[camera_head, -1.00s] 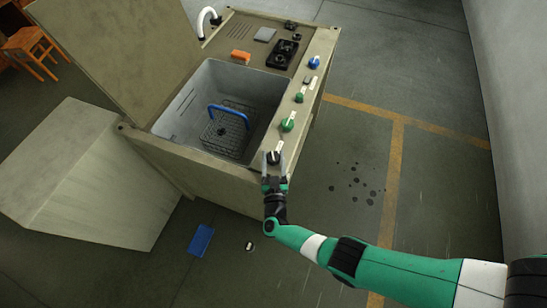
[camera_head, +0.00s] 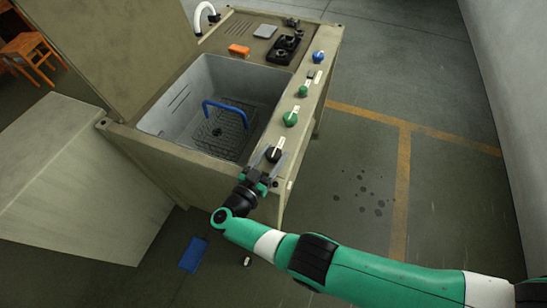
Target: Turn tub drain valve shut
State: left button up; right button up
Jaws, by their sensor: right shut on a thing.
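A row of knobs runs along the right rim of the tub unit (camera_head: 155,150). The nearest is a black knob (camera_head: 275,153) with a white pointer that slants up and to the right. My right gripper (camera_head: 269,160) has its two fingers around this knob and is shut on it, partly hiding it. My right arm comes in from the lower right, its wrist on the near left side of the knob. No lettering on the knobs is readable. The grey tub (camera_head: 162,122) is open and holds a wire basket with a blue handle (camera_head: 226,106). My left gripper is not in view.
Farther up the rim are a green knob (camera_head: 290,118), a smaller green knob (camera_head: 303,91) and a blue knob (camera_head: 318,57). An orange block (camera_head: 238,50) and a white curved spout (camera_head: 201,15) are at the back. A blue item (camera_head: 193,254) lies on the floor.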

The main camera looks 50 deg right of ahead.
jog(key=shift+r, duration=0.25)
jog(key=o, duration=1.4)
jog(key=shift+c, duration=0.2)
jog(key=shift+f, duration=0.15)
jog(key=shift+a, duration=0.5)
jog(key=b+v, duration=0.3)
jog(key=v, duration=0.7)
jog(key=shift+s+a, duration=0.2)
jog(key=shift+a, duration=0.05)
